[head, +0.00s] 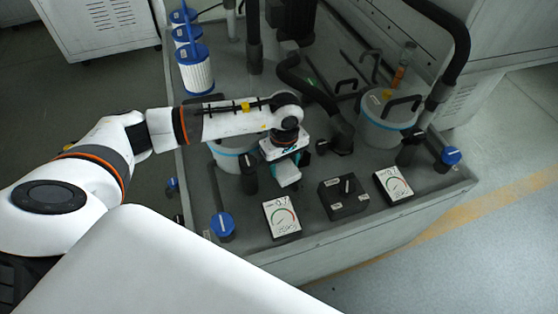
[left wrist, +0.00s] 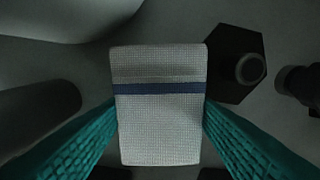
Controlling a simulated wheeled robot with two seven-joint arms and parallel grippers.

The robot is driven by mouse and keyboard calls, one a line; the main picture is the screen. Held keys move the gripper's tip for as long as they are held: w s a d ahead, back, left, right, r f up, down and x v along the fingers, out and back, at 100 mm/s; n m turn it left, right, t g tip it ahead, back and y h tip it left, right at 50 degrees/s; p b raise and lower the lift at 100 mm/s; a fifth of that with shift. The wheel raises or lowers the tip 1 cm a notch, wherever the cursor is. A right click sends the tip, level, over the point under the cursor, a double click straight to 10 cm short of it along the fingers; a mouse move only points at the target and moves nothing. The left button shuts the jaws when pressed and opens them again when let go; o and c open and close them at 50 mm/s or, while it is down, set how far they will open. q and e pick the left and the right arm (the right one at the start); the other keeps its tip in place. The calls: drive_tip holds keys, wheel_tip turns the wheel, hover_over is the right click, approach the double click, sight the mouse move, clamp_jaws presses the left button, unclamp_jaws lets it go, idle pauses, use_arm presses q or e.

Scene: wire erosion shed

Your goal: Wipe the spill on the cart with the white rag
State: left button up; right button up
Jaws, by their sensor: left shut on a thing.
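The white rag (left wrist: 160,130) shows in the left wrist view as a woven pad with a blue stripe, between the two teal fingers. My left gripper (head: 287,162) is shut on it and points down over the cart (head: 335,225). In the head view, the rag (head: 288,177) shows just below the fingers, behind the white gauge box. I cannot tell whether it touches the cart top. I cannot make out the spill in either view. My right gripper is not in view.
Around the gripper stand a white gauge box (head: 282,217), a black switch box (head: 343,196), a second gauge box (head: 393,185) and a lidded bucket (head: 388,118). Another bucket (head: 232,155) is partly hidden behind my left arm. A blue-capped post (head: 222,225) stands at the front left.

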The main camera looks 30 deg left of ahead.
sight(286, 166)
use_arm(q)
drive_tip(key=shift+a+f, duration=0.2)
drive_tip(key=shift+f, duration=0.2)
drive_tip(key=shift+r+p, duration=0.35)
drive_tip(key=shift+r, duration=0.05)
drive_tip(key=r+p, duration=0.1)
drive_tip(key=r, duration=0.2)
drive_tip(key=shift+w+d+r+p, duration=0.15)
drive_tip(key=shift+d+p, duration=0.25)
drive_tip(key=shift+d+r, duration=0.15)
drive_tip(key=shift+r, duration=0.25)
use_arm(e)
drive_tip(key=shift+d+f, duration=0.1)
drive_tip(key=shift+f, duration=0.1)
use_arm(q)
drive_tip(key=shift+r, duration=0.1)
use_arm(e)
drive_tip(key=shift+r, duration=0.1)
use_arm(q)
drive_tip(key=shift+w+d+r+p, duration=0.1)
drive_tip(key=shift+r+p, duration=0.15)
drive_tip(key=shift+p, duration=0.1)
wheel_tip(286, 166, up, 2)
drive_tip(key=shift+r+p, duration=0.2)
drive_tip(key=shift+p, duration=0.45)
drive_tip(key=shift+r, duration=0.2)
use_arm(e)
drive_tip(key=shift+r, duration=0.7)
